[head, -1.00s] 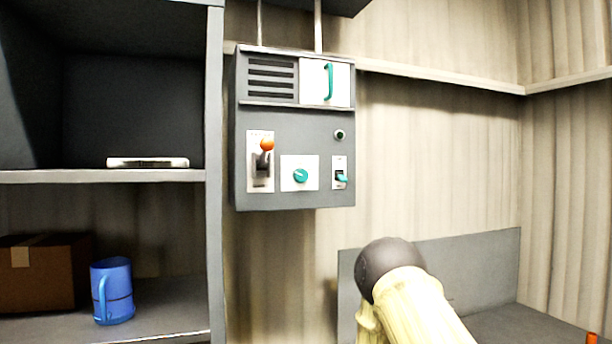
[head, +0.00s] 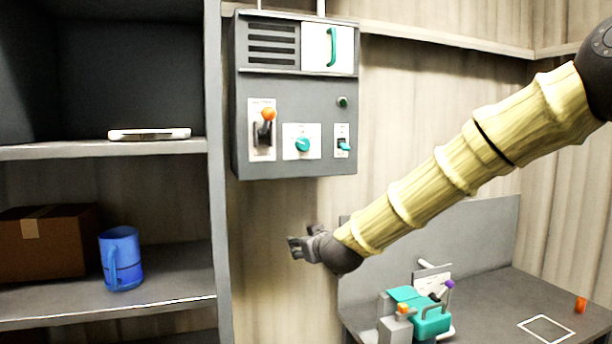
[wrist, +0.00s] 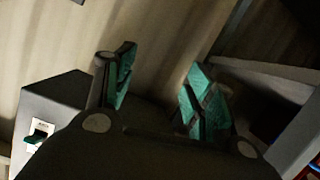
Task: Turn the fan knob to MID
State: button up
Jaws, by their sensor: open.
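The teal fan knob (head: 303,145) sits on a white plate, low in the middle of the grey control box (head: 240,120) on the wall. Its pointer setting is too small to read. My gripper (head: 292,248) is below the box in the head view, apart from it and empty. In the wrist view my gripper (wrist: 155,95) shows two teal-padded fingers spread apart. A corner of the grey box (wrist: 70,95) shows at the left there, with the small teal switch (wrist: 37,137); the knob is not visible in that view.
An orange-tipped lever (head: 267,115) is left of the knob and a teal toggle switch (head: 344,145) right of it. Shelves with a blue mug (head: 121,258) and a brown box (head: 45,245) stand left. A bench (head: 490,300) with a teal device (head: 430,320) is at lower right.

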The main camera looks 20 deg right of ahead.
aim_at(305, 145)
notch_tip(305, 145, up, 25)
jog(key=s+d+t+p, duration=0.1)
jog(key=s+d+t, duration=0.1)
jog(key=d+t, duration=0.1)
jog(key=shift+w+a+f+p, duration=0.15)
jog(key=shift+w+p, duration=1.05)
jog(key=shift+w, duration=1.55)
jog(key=shift+w+f+p, duration=0.1)
jog(key=shift+w+p, duration=1.1)
jog(key=shift+w, duration=1.55)
jog(key=c, duration=1)
